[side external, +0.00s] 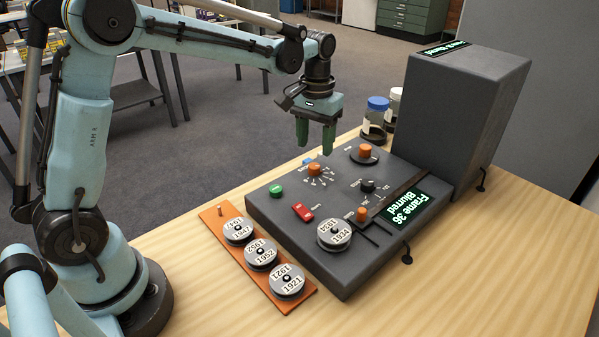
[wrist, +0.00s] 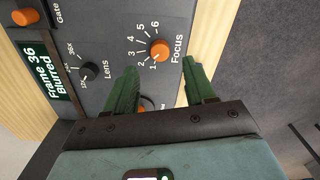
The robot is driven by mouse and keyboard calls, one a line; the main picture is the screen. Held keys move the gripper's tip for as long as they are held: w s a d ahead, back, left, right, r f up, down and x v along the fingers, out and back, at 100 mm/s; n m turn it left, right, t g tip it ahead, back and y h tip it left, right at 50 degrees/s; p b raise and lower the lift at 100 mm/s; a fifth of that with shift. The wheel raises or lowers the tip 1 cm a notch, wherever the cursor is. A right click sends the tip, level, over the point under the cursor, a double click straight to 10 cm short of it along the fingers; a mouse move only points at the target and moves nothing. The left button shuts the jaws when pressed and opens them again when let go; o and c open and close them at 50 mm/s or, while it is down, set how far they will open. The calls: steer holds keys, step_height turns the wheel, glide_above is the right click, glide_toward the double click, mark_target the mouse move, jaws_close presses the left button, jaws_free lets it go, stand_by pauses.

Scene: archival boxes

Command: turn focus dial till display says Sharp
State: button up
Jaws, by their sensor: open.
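The focus dial (side external: 314,170) is an orange knob on the dark grey console, ringed with numbers. The wrist view shows it labelled Focus (wrist: 159,50), with numbers 1 to 6 beside it. The display (side external: 405,209) reads "Frame 36 Blurred"; it also shows in the wrist view (wrist: 46,75). My gripper (side external: 315,149) points down above the focus dial, open and empty, with a gap between it and the knob. In the wrist view, its green fingers (wrist: 159,65) are on either side of the line to the dial. The dial's setting is too small to tell.
The console also carries a black Lens knob (side external: 367,186), an orange Gate knob (side external: 362,214), another orange knob (side external: 365,150), a red switch (side external: 303,212) and a green button (side external: 276,190). Several film reels sit on an orange rack (side external: 304,300). A tall grey box (side external: 460,110) stands behind.

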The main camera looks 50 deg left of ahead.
mark_target(315, 165)
steer(key=shift+f, duration=2.8)
jaws_close()
steer(key=shift+m, duration=2.9)
